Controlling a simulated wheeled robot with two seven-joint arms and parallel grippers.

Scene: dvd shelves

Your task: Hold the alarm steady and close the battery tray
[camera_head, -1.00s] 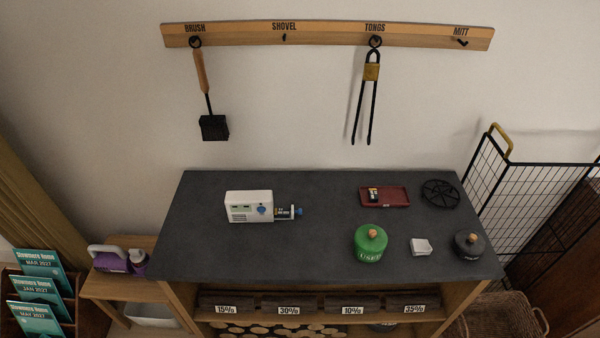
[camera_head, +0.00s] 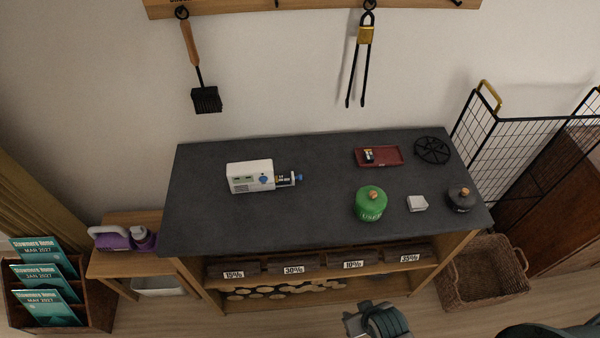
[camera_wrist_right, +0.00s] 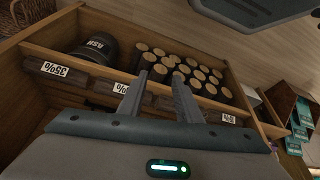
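The white alarm (camera_head: 249,176) stands on the dark tabletop, left of its middle. Its battery tray (camera_head: 287,180) sticks out of the right side, with batteries in it and a blue end. My right gripper (camera_head: 378,320) is low in front of the shelf unit, well away from the alarm. In the right wrist view its two fingers (camera_wrist_right: 158,92) are apart with nothing between them. The alarm is not in that view.
On the dark tabletop (camera_head: 215,225) stand a green canister (camera_head: 370,204), a white block (camera_head: 417,203), a dark pot (camera_head: 462,198), a red tray (camera_head: 391,156) and a black trivet (camera_head: 432,150). The tabletop in front of the alarm is clear. Logs (camera_wrist_right: 180,68) fill the shelf below.

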